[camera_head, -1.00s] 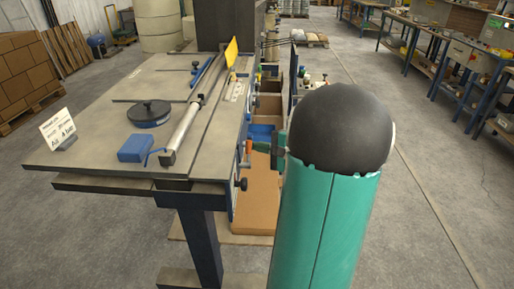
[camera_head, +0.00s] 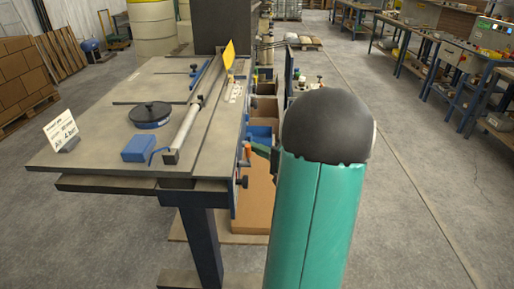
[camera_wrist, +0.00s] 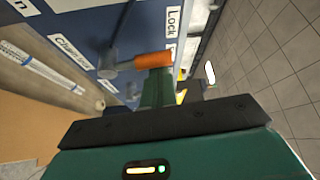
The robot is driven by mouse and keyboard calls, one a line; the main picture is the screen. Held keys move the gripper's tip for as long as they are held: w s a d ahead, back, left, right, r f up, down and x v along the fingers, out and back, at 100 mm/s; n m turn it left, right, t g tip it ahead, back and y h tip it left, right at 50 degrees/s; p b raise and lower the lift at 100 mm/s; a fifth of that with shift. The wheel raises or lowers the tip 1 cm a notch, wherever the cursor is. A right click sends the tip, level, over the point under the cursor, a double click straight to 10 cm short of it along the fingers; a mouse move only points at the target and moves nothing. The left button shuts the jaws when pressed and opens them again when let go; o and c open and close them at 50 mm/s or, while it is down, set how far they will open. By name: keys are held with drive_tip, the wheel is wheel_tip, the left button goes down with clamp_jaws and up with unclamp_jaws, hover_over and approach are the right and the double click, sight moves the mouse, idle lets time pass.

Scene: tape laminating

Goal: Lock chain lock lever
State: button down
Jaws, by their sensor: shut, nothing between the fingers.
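The chain lock lever has an orange handle (camera_wrist: 153,60) on a grey stem that meets a blue panel with white labels, one reading "Lock" and another "Chain lock". In the head view, the orange handle (camera_head: 248,152) is small, at the right side of the table. My gripper (camera_wrist: 157,80) shows as a narrow green finger shape, shut and empty, right beside the orange handle. In the picture it overlaps or meets the handle's lower edge; I cannot tell whether they touch. In the head view, my gripper (camera_head: 262,150) is mostly hidden by my green arm.
The table (camera_head: 100,150) carries a blue block (camera_head: 139,149), a round black-topped disc (camera_head: 150,113) and a long metal roller (camera_head: 188,125). Dark knobs (camera_head: 242,182) stick out of its side. A cardboard box (camera_head: 257,200) stands beneath. Floor to the right is open.

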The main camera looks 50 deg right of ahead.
drive_tip(key=shift+s+a+f, duration=0.25)
drive_tip(key=shift+s+a, duration=0.45)
drive_tip(key=shift+a, duration=0.1)
idle(0.5)
